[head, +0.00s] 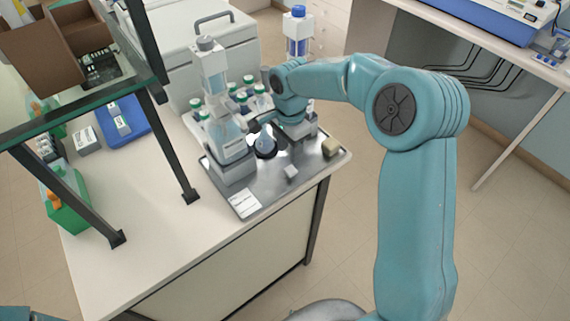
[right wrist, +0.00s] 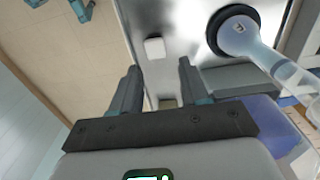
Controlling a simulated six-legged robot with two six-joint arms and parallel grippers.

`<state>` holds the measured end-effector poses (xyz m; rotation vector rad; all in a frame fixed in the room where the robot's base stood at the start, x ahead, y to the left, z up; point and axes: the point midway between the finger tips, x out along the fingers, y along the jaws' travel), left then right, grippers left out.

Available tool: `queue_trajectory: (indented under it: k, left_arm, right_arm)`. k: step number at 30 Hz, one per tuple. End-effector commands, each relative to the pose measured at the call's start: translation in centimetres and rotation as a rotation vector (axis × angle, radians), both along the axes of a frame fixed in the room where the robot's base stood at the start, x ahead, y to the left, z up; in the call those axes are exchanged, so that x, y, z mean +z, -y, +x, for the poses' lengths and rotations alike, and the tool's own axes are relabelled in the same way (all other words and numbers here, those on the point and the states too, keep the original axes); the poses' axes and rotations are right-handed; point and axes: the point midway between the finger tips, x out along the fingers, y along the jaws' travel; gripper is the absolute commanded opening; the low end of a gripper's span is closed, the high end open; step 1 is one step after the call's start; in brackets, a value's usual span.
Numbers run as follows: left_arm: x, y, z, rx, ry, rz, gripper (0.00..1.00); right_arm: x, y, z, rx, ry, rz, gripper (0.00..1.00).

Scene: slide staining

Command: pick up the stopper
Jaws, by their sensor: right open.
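A small whitish block with rounded corners (head: 291,171) lies on the metal tray (head: 272,187); it looks like the stopper, though its shape is too small to be sure. It also shows in the right wrist view (right wrist: 154,47), ahead of the fingertips and apart from them. My right gripper (right wrist: 159,68) is open and empty, pointing down over the tray. In the head view the right gripper (head: 296,150) is behind the block, with its fingers partly hard to make out. My left gripper does not show.
A round flask on a black ring (head: 265,152) stands close beside my right gripper; its neck shows in the wrist view (right wrist: 258,55). A tan block (head: 331,147) lies at the tray's right corner. Wash bottles, green-capped bottles and a white card (head: 245,204) stand or lie around. The tray's front is mostly clear.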

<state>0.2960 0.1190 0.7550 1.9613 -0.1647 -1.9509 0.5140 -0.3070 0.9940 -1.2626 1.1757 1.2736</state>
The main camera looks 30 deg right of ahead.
Motion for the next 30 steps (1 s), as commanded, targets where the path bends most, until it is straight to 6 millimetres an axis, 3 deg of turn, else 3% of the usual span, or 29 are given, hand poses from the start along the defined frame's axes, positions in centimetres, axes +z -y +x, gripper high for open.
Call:
queue_trajectory:
  k: [5, 18, 27, 29, 30]
  left_arm:
    - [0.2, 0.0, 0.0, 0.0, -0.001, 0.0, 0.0]
    - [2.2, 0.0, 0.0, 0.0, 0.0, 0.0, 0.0]
    - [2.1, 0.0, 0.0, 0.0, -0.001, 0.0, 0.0]
    - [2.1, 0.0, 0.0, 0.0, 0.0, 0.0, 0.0]
    - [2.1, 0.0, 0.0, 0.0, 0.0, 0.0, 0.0]
  right_arm:
    - [-0.5, 0.1, -0.5, 0.0, -0.001, 0.0, 0.45]
    - [-6.7, -0.2, -1.1, 0.0, -0.004, 0.001, 0.45]
    - [-7.5, -0.2, -0.8, 0.0, 0.001, 0.001, 0.45]
    - [-7.5, -0.2, -0.7, 0.0, 0.001, 0.001, 0.28]
    - [-7.5, -0.2, -0.7, 0.0, 0.001, 0.001, 0.15]
